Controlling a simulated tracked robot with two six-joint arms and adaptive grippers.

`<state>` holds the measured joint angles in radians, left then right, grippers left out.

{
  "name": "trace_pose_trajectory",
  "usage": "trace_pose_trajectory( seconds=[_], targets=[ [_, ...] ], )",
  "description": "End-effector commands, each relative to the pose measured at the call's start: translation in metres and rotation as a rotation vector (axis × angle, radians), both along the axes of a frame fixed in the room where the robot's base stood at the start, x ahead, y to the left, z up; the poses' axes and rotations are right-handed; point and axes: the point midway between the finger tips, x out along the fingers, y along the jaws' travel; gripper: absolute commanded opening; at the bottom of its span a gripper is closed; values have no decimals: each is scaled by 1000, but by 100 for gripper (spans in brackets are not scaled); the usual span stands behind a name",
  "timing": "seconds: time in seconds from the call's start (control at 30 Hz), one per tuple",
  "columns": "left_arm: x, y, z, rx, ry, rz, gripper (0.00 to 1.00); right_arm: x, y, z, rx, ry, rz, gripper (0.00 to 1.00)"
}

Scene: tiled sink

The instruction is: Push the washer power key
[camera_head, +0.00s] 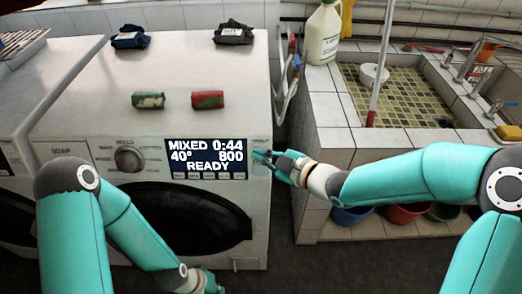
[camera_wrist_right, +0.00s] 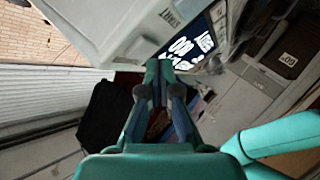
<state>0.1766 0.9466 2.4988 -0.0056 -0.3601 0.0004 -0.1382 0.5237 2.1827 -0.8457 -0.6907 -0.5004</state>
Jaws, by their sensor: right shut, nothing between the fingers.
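The washer (camera_head: 150,75) is a white front-loader with a round dark door (camera_head: 185,218). Its lit display (camera_head: 205,158) reads MIXED 0:44, 40°, 800, READY, with a row of small keys along its lower edge. My right gripper (camera_head: 258,155) is shut and empty, its tips at the panel strip just right of the display. Whether they touch the panel I cannot tell. No power key can be made out; the fingers cover part of that strip. In the right wrist view the gripper (camera_wrist_right: 160,68) points toward the panel, beside the tilted display (camera_wrist_right: 190,48). My left gripper (camera_head: 208,284) is low, cut by the bottom edge.
A dial (camera_head: 129,159) is left of the display. Green (camera_head: 148,100) and red (camera_head: 208,99) rolls and two dark folded items lie on the washer top. A tiled sink (camera_head: 405,95) and white jug (camera_head: 322,35) are at right, with basins (camera_head: 405,213) below.

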Motion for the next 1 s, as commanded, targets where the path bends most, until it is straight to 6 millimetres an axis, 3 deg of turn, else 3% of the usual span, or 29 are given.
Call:
trace_pose_trajectory(
  seconds=[0.37, 1.0],
  targets=[
    [0, 0, -2, 0, 0, 0, 0, -5, 0, 2, 0, -1, -1, 0],
    [0, 0, -15, 0, 0, 0, 0, -56, 0, 20, 0, -1, -1, 0]
  ],
)
